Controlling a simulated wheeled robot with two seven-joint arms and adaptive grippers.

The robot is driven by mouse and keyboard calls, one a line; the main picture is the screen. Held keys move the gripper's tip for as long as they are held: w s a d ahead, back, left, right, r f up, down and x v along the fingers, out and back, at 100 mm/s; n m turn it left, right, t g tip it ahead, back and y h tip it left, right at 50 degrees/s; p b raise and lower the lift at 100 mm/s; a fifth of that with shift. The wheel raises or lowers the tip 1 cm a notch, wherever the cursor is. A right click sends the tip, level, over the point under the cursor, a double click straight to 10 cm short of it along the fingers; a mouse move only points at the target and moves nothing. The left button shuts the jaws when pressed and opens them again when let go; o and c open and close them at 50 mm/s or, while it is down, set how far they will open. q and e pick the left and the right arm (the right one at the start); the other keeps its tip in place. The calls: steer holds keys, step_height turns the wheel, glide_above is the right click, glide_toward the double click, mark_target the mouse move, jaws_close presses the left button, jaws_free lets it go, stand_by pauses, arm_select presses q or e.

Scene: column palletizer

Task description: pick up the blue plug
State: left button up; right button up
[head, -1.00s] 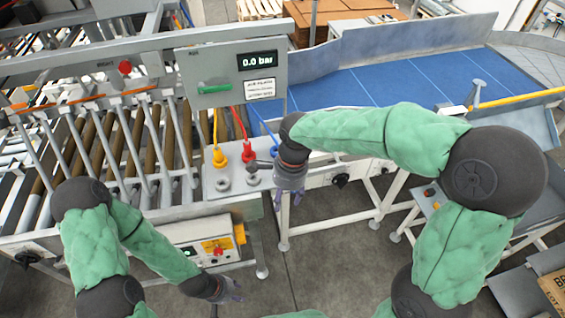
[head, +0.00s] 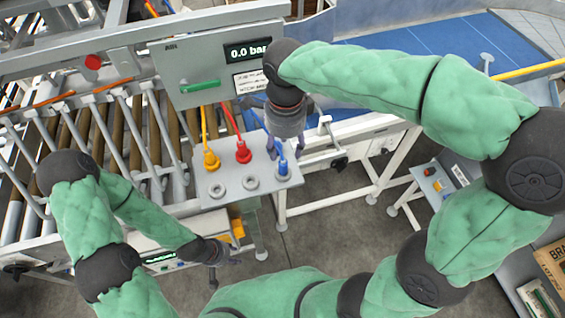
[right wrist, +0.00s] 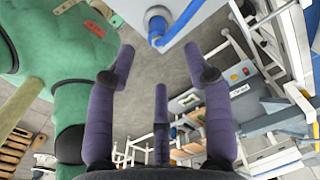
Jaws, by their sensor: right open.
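The blue plug (head: 283,168) stands upright at the right end of the grey shelf (head: 232,197) below the pressure panel, with a blue hose rising from it. In the right wrist view the blue plug (right wrist: 157,22) is at the top centre, above and beyond the fingertips. My right gripper (head: 288,142) is open, its fingers pointing down behind the plug in the head view. In the right wrist view the right gripper (right wrist: 160,62) has nothing between its spread fingers. My left gripper (head: 228,260) is low at the left, its fingers too unclear to read.
A yellow plug (head: 211,160) and a red plug (head: 243,152) with hoses stand on the same shelf. Two empty ring sockets (head: 250,183) lie in front. The grey panel (head: 205,68) reads 0.0 bar. A roller conveyor (head: 120,140) is left, a blue belt (head: 400,60) right.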

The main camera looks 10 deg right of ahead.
mark_target(283, 162)
steer(key=f, duration=0.2)
steer(key=shift+w+f, duration=0.35)
steer(key=shift+w, duration=0.05)
steer(key=f, duration=0.1)
steer(key=f+p, duration=0.1)
steer(key=f, duration=0.2)
steer(key=shift+s+a+f, duration=0.25)
steer(key=shift+s, duration=0.15)
steer(key=shift+w+f, duration=0.1)
steer(key=shift+f, duration=0.25)
steer(key=shift+c, duration=0.6)
jaws_close()
